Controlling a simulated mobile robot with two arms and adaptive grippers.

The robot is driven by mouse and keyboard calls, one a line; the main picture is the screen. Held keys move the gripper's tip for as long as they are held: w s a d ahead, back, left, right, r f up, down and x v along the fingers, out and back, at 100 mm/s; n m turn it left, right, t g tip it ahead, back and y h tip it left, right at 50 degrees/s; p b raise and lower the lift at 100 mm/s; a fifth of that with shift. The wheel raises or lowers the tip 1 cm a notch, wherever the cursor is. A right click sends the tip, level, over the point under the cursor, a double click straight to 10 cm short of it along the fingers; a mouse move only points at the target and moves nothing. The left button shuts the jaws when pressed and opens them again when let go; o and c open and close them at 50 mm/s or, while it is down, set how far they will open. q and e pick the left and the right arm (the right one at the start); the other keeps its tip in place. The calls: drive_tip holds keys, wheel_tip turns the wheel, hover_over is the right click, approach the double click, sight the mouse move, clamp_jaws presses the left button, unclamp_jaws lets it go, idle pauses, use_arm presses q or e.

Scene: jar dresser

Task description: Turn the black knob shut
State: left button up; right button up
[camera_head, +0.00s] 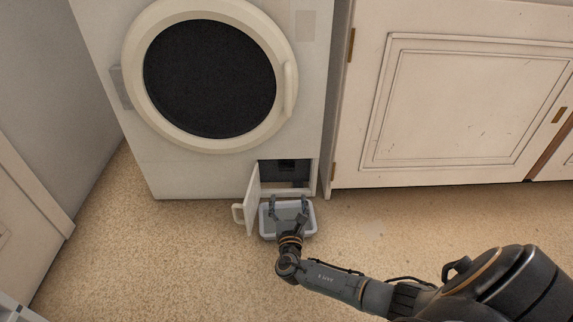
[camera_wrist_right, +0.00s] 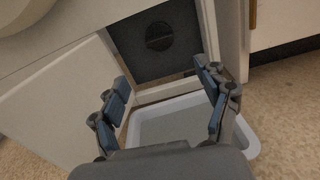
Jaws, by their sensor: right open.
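The black knob (camera_wrist_right: 159,36) shows in the right wrist view as a round dark cap with a bar across it, set in the dark recess at the bottom right of the white washing machine (camera_head: 230,178). In the head view the recess (camera_head: 284,171) is dark and the knob is hard to make out. My right gripper (camera_head: 289,200) is open and empty, in front of the recess and above a tray. In the right wrist view its two fingers (camera_wrist_right: 166,98) are spread below the knob, apart from it. My left gripper is not in view.
The small flap door (camera_head: 252,199) stands open left of the recess. A pale tray (camera_head: 314,222) sits on the floor below the opening; it also shows in the right wrist view (camera_wrist_right: 247,139). A white cabinet (camera_head: 455,100) stands to the right. The floor left of the flap is clear.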

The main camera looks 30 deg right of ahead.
sight(287, 170)
drive_tip(key=b+x, duration=0.8)
drive_tip(key=x, duration=0.5)
drive_tip(key=shift+w+d, duration=0.1)
drive_tip(key=shift+w, duration=0.1)
drive_tip(key=shift+r, duration=0.1)
drive_tip(key=c, duration=1.2)
drive_tip(key=shift+o, duration=0.2)
